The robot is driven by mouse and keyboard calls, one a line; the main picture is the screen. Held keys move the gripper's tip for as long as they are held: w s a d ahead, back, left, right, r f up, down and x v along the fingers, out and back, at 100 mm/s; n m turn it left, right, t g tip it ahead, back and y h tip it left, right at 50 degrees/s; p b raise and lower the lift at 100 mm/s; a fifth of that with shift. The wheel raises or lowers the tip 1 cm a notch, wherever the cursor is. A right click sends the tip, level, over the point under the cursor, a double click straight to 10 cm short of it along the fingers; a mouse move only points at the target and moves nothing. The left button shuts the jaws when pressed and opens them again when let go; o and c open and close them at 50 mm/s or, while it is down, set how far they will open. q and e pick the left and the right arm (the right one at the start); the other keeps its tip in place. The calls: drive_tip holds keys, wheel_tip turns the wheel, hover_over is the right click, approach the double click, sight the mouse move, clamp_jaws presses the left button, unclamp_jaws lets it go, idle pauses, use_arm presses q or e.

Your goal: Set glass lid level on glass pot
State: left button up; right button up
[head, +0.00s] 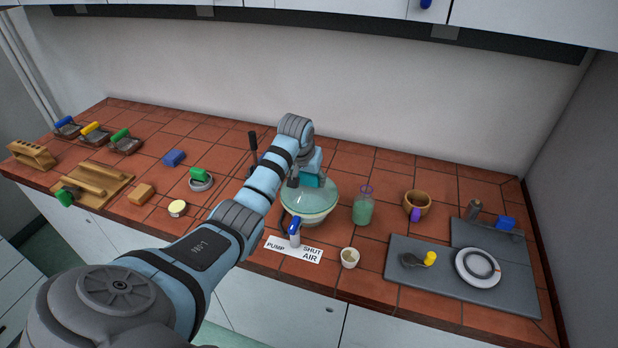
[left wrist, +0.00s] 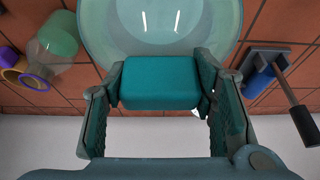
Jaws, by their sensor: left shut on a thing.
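The glass lid (head: 307,201) is a pale green, see-through dome with a teal block handle (left wrist: 160,82). My left gripper (left wrist: 163,78) is shut on this handle, a finger on each side; in the head view it is partly hidden by its own wrist. The glass pot (head: 312,221) is directly under the lid, mostly covered, with a blue-handled valve (head: 294,228) at its front. The lid looks about level; I cannot tell whether it touches the pot's rim or hangs just above. My right gripper is not in view.
A printed label (head: 293,249) lies before the pot. A black lever (head: 253,146) stands behind left. A grey board (head: 430,277) lies right.

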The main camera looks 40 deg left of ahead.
use_arm(q)
drive_tip(key=shift+f, duration=0.2)
idle(0.4)
drive_tip(key=o, duration=1.5)
drive_tip(key=shift+o, duration=0.2)
drive_tip(key=v, duration=1.2)
drive_tip(key=shift+d, duration=0.1)
